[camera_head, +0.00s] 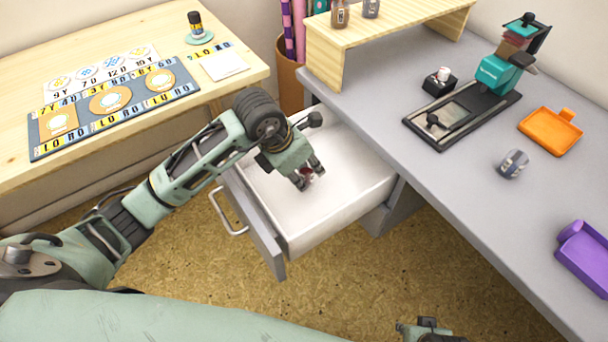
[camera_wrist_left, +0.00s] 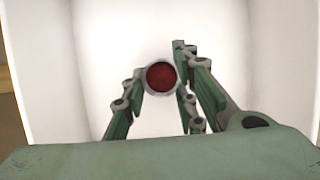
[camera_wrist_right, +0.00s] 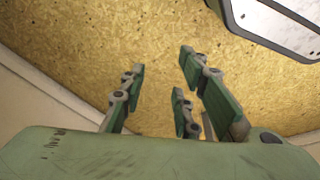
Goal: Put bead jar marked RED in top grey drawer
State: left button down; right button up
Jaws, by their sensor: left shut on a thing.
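The top grey drawer (camera_head: 345,205) is pulled open under the grey desk, and its white inside is bare apart from my gripper's load. My left gripper (camera_head: 308,178) reaches down into the drawer area, shut on a small jar (camera_head: 307,172) with dark red showing. In the left wrist view the jar (camera_wrist_left: 161,77) shows as a round pale rim with a red middle, between the fingers, over the white drawer floor. I cannot tell whether the jar touches the floor, and its label is hidden. My right gripper (camera_wrist_right: 160,88) is open and empty above the cork-like floor.
Another jar (camera_head: 513,164) lies on the grey desk (camera_head: 470,165), near an orange tray (camera_head: 551,131) and a purple tray (camera_head: 585,255). A black-based press (camera_head: 465,115) stands behind. Two jars sit on the wooden shelf (camera_head: 385,22). A wooden table (camera_head: 110,40) is at left.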

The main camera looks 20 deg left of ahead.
pick_arm(q)
notch_tip(320, 180, down, 2)
jog(key=shift+f, duration=0.15)
pick_arm(e)
jog(key=shift+w+r, duration=0.15)
jog(key=shift+r, duration=0.5)
pick_arm(q)
jog(key=shift+f, duration=0.1)
jog(key=c, duration=1.4)
grip_release()
pick_arm(e)
jog(key=shift+r, duration=0.3)
